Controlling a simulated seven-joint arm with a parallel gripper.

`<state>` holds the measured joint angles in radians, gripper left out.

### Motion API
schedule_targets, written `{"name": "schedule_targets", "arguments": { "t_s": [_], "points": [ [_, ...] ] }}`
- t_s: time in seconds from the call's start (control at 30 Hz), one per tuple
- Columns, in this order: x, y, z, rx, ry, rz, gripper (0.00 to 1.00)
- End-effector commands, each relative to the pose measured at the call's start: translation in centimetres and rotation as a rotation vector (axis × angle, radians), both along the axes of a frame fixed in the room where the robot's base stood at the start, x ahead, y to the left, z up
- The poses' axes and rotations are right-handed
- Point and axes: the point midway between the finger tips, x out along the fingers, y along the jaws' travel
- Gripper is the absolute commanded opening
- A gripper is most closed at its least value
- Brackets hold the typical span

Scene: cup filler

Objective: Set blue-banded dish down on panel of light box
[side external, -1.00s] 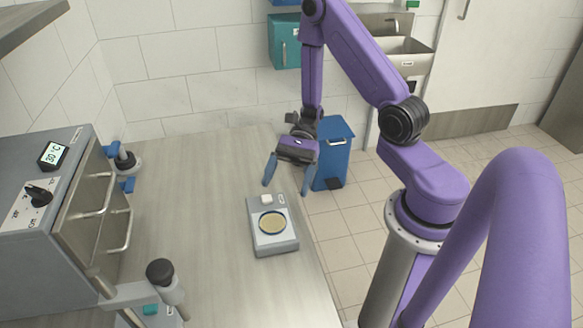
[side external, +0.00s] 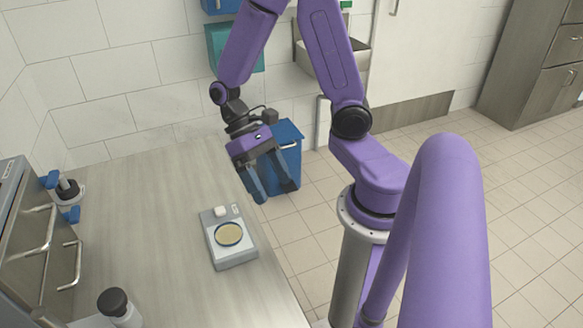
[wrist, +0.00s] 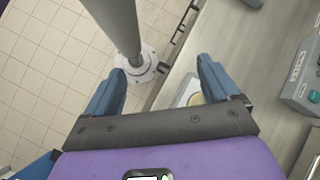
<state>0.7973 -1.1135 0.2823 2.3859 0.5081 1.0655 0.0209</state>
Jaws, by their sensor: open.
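The blue-banded dish (side external: 229,233), round with a tan fill and dark blue rim, lies flat on the panel of the light box (side external: 236,263). The light box is a small pale grey unit on the bench, with a white block at its far end. My gripper (side external: 276,192) is open and empty, apart from the dish. It hangs beyond and to the right of the light box, around the bench edge. In the wrist view, the dish (wrist: 197,100) and light box (wrist: 188,88) show only partly, behind my right-hand finger.
A grey oven-like unit (side external: 22,235) with handles stands at the left. A black-topped bottle (side external: 118,308) is at the near bench edge. A blue bin (side external: 288,150) stands on the floor beyond the bench. The bench left of the light box is clear.

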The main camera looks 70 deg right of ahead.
Motion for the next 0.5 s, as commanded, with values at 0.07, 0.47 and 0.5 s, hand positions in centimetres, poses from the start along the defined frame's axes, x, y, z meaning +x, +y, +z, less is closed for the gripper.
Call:
{"name": "schedule_targets", "arguments": {
  "t_s": [0.07,0.47,0.5],
  "points": [
    [-1.0,0.3,0.8,-0.004,-0.093,0.160,0.89],
    [-4.6,1.1,4.4,0.062,-0.550,0.881,0.89],
    [-4.8,1.3,4.8,0.076,-0.590,0.935,0.89]
  ]
}}
